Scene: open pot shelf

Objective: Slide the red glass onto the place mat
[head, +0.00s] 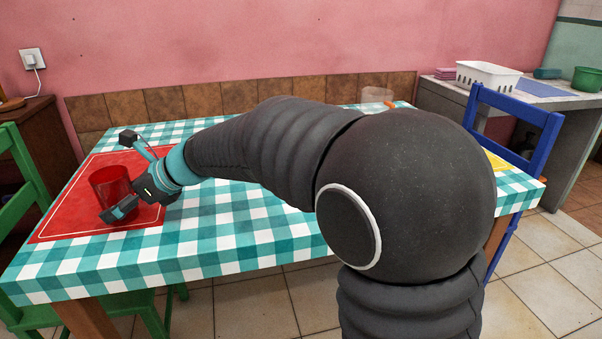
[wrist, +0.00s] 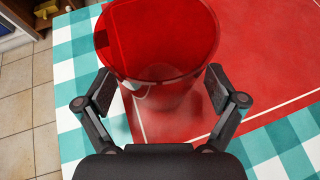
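The red glass (head: 110,187) is see-through and stands upright, with its base over the red place mat (head: 68,212) near the mat's right part. In the wrist view the glass (wrist: 160,60) fills the top middle, and its base shows over the mat (wrist: 265,60) near the white border line. My gripper (head: 124,174) is low over the mat, on the right side of the glass. Its two fingers are spread wide, one on each side of the glass in the wrist view (wrist: 160,92). Whether the pads touch the glass is hard to tell.
A teal-and-white checked cloth (head: 225,225) covers the table, and its middle is mostly clear. A green chair (head: 25,165) stands at the left and a blue chair (head: 520,115) at the right. A clear container (head: 377,97) stands at the table's back.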

